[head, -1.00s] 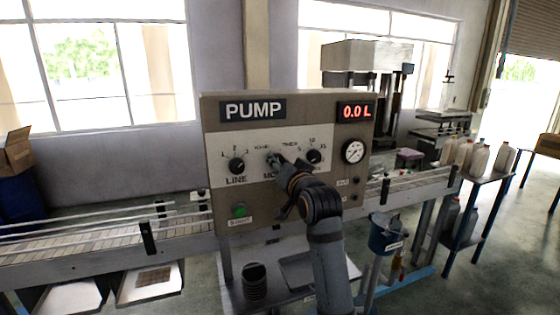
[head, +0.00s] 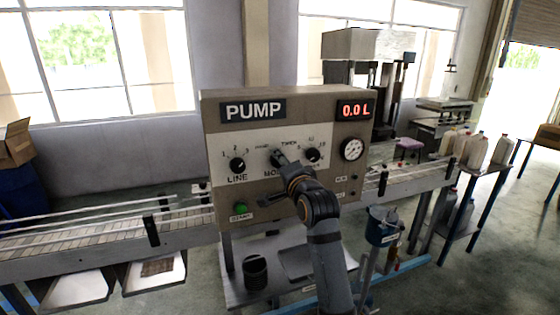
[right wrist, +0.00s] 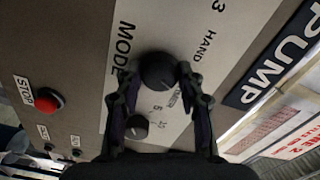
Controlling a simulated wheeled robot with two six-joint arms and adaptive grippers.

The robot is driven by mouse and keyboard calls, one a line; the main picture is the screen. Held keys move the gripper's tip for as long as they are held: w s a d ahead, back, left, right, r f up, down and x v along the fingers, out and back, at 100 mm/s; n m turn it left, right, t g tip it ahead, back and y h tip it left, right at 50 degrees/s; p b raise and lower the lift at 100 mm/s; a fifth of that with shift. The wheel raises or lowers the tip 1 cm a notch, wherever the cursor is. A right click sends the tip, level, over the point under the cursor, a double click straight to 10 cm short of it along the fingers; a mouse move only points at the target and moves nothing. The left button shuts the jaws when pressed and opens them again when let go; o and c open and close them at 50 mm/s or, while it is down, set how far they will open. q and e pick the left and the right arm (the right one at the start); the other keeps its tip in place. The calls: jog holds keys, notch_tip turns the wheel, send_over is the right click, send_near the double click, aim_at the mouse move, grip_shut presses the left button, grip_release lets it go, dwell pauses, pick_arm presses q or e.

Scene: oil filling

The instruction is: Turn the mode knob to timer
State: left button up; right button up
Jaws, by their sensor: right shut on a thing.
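The grey-brown pump panel (head: 330,104) faces me, with a "0.0 L" display (head: 355,110). Its dark mode knob (head: 279,157) sits in the middle of the white strip, between the HAND and TIMER labels. My right gripper (head: 285,163) reaches it from the front. In the right wrist view the mode knob (right wrist: 157,70) is between the two fingertips of my right gripper (right wrist: 158,78), which is shut on it. The TIMER label (right wrist: 172,97) is partly covered by a finger. I cannot tell exactly where the knob points. My left gripper is not in view.
The line knob (head: 237,164) is left of the mode knob and the timer dial (head: 312,155) close at its right. A green button (head: 240,208) sits below, and a red stop button (right wrist: 48,103) shows in the wrist view. A conveyor (head: 100,240) runs behind the panel.

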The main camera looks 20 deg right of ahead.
jog(key=shift+m, duration=0.3)
jog(key=o, duration=1.2)
jog(key=shift+c, duration=0.2)
jog(key=s, duration=1.2)
jog(key=shift+d, duration=0.2)
